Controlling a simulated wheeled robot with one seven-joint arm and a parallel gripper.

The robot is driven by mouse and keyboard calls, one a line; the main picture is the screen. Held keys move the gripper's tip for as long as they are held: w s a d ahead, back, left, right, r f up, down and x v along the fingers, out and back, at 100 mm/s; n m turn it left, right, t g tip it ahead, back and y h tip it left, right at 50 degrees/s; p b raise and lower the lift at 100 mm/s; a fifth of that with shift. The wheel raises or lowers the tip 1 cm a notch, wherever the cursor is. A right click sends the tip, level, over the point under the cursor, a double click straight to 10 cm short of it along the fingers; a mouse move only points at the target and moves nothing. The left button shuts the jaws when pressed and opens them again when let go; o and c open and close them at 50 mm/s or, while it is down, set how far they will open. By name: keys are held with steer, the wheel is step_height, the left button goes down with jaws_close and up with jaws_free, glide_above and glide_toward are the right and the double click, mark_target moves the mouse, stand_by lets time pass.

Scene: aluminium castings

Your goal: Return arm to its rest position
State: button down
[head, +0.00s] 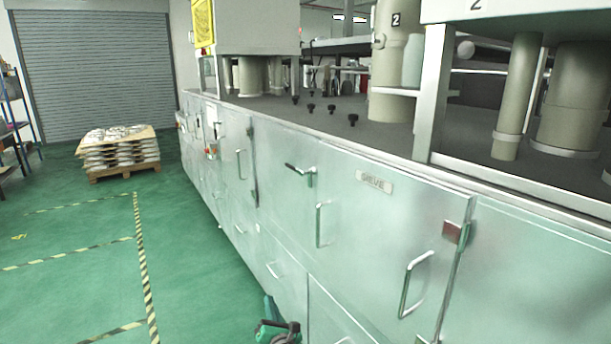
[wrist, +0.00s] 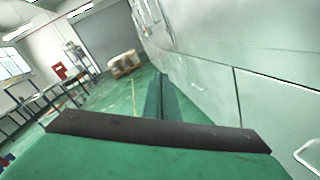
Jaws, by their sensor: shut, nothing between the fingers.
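Part of my arm's end, my gripper (head: 272,310), shows green and black at the bottom edge of the head view, low beside the cabinet fronts. The rest of my arm is out of that view. In the wrist view, the two slim green fingers of my gripper (wrist: 160,100) are side by side, shut, with nothing between them. They point along the aisle towards the grey shutter.
A long row of pale metal cabinets (head: 365,235) with bar handles runs close along the right. A stacked pallet (head: 122,155) stands before the roller shutter (head: 95,75). Green floor (head: 75,290) with striped tape lies open on the left.

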steer(key=s+d+f+m, duration=0.1)
steer(key=s+f+m, duration=0.35)
steer(key=s, duration=0.65)
steer(key=s+d+f+m, duration=0.25)
steer(key=s+m, duration=0.25)
steer(key=s, duration=0.6)
steer(key=s+d+f+m, duration=0.1)
steer(key=s+f+m, duration=0.35)
steer(key=s, duration=0.65)
steer(key=s+d+r+m+h, duration=0.2)
steer(key=s+m, duration=0.4)
steer(key=s, duration=0.4)
steer(key=s+d+r+m+g+h, duration=0.1)
steer(key=s+r+m, duration=0.3)
steer(key=s, duration=0.6)
steer(key=s+d+r+m+h, duration=0.2)
steer(key=s+d+r+m, duration=0.1)
steer(key=s+m, duration=0.6)
steer(key=shift+s+d+g+h, duration=0.35)
steer(key=shift+s+d, duration=0.25)
steer(key=shift+s, duration=0.25)
